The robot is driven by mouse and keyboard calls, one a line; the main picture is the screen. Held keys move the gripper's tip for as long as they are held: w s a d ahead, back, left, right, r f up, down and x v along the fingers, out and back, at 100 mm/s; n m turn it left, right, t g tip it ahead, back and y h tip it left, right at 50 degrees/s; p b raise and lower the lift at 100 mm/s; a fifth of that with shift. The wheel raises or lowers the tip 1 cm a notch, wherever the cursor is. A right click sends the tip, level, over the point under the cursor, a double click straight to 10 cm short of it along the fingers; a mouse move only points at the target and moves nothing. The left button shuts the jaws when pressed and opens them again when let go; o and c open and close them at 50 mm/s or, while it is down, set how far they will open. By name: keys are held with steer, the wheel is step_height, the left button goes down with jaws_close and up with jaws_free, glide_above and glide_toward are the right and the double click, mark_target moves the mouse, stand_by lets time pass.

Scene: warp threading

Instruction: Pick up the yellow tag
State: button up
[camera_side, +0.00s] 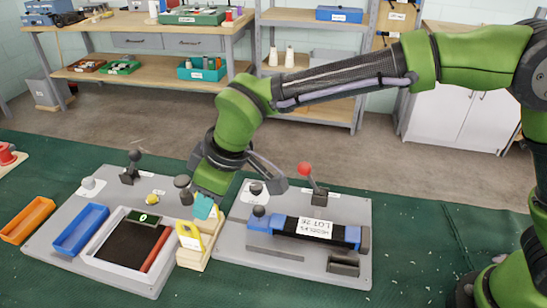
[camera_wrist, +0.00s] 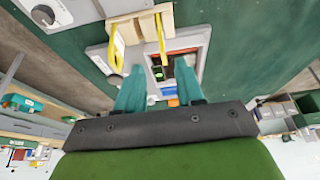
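A yellow tag (camera_side: 189,236) with a pale label stands upright in a light wooden holder (camera_side: 194,262) on the side view's lower middle. In the wrist view, two yellow upright pieces (camera_wrist: 161,40) show in the wooden holder (camera_wrist: 140,22); I cannot tell whether both belong to one tag. My gripper (camera_side: 205,208) is just above and behind the holder, its teal fingers close to the tag in the side view. In the wrist view the fingers of my gripper (camera_wrist: 160,75) are apart with nothing between them, and the holder lies beyond their tips.
A left grey panel has a blue tray (camera_side: 80,229), a dark framed recess with a red bar (camera_side: 156,249), and knobs. An orange tray (camera_side: 27,220) lies further left. The right panel has a blue-and-black roller (camera_side: 284,228) and a red-knobbed lever (camera_side: 305,170). Green table is clear in front.

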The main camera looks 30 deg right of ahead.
mark_target(195, 234)
steer(key=x, duration=1.3)
steer(key=shift+a+f, duration=0.1)
steer(key=shift+f, duration=0.3)
jaws_close()
